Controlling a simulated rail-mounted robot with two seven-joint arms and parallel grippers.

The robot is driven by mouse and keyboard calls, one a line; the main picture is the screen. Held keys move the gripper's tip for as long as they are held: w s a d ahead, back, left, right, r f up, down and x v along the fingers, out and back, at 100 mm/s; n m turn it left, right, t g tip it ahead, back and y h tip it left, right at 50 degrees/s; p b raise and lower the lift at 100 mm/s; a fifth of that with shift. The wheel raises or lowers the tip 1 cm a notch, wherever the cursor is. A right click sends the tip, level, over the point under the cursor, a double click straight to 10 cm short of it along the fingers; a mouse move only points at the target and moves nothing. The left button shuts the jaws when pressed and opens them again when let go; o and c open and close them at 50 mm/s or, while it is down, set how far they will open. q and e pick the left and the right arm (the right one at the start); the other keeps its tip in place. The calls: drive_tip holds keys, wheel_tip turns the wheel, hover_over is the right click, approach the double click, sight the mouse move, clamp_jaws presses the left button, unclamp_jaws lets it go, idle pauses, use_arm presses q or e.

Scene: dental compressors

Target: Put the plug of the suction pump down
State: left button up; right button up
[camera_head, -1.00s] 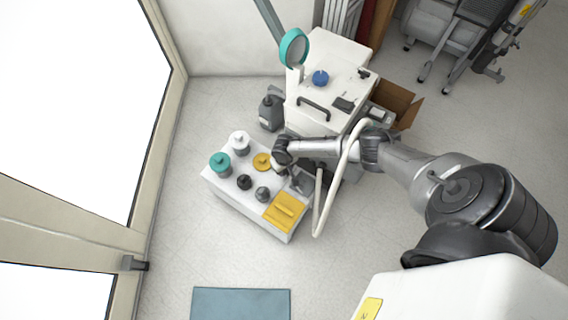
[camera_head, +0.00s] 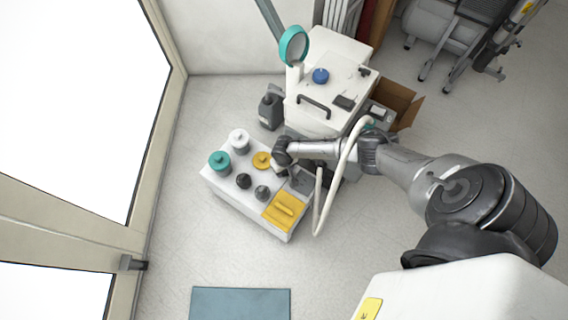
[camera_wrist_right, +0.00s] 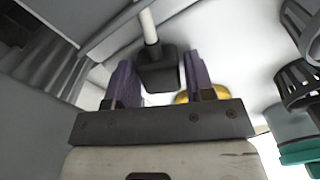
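A dark, blocky plug (camera_wrist_right: 158,72) with a white rod or cable end shows between the two purple-padded fingers of my right gripper (camera_wrist_right: 160,80). The fingers sit close against its sides, and the gripper looks shut on it. In the head view my right arm reaches in from the right, with its wrist (camera_head: 283,152) over the back right part of the white low cabinet. The plug is hidden there by the arm. The suction pump appears to be the white cart (camera_head: 315,120) behind the wrist. My left gripper is not in view.
The cabinet's white side (camera_head: 240,208) faces front. On its top stand a teal-lidded jar (camera_head: 219,163), a white one (camera_head: 239,142), a yellow lid (camera_head: 262,160), dark knobs (camera_head: 244,181) and a yellow tray (camera_head: 284,212). A white hose (camera_head: 318,205) hangs beside it.

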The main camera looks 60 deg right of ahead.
drive_tip(key=shift+o, duration=1.1)
